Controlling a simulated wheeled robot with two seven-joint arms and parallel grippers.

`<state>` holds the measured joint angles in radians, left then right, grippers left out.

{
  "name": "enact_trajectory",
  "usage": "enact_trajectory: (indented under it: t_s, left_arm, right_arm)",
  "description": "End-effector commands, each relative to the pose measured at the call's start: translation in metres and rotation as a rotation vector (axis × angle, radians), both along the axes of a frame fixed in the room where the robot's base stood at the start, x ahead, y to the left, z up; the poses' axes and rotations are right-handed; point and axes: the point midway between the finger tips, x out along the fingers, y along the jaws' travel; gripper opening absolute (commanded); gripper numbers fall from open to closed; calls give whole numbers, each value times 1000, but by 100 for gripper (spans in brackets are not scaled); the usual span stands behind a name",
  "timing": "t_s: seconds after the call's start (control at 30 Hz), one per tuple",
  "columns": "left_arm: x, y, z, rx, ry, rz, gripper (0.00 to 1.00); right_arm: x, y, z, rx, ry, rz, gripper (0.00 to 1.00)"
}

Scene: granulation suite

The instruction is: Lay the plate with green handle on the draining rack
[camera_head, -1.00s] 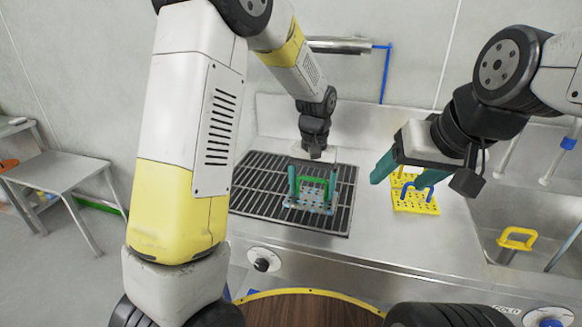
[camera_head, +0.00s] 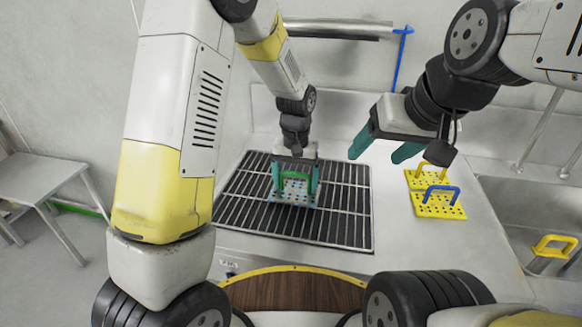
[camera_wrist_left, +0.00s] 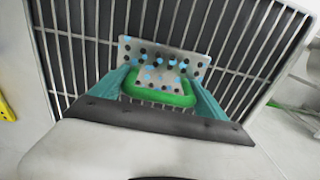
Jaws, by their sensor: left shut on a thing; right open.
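My left gripper (camera_head: 294,185) is shut on the green handle (camera_wrist_left: 158,92) from above. The plate looks flat, at or just above the bars; I cannot tell if it touches. My right gripper (camera_head: 378,155) is open and empty over the counter.
Two yellow perforated plates stand on the counter right of the rack, one with a yellow handle (camera_head: 428,172) and one with a blue handle (camera_head: 438,205). A sink (camera_head: 515,200) lies further right, with a yellow handle (camera_head: 555,246) in it. A grey table (camera_head: 40,180) stands at left.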

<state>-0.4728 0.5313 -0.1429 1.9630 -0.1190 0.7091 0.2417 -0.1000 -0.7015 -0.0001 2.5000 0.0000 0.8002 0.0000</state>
Motion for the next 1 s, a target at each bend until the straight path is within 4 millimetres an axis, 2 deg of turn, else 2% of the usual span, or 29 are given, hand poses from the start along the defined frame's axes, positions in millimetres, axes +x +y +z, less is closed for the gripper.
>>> enact_trajectory:
  t_s: [0.37,0.4,0.43,0.77,0.87,1.0]
  left_arm:
    - [0,0,-6,0,-1,2,23]
    - [0,0,-6,1,0,2,93]
    - [0,0,-6,1,0,2,99]
    - [0,0,0,0,-1,2,100]
    - [1,-1,13,-2,-5,2,100]
    - [1,-1,42,-2,-6,2,100]
  right_arm:
    - [0,0,0,0,1,0,67]
    - [0,0,0,0,1,0,67]
    - [0,0,0,0,1,0,67]
    - [0,0,0,0,1,0,67]
    - [0,0,0,0,1,0,67]
    - [0,0,0,0,1,0,67]
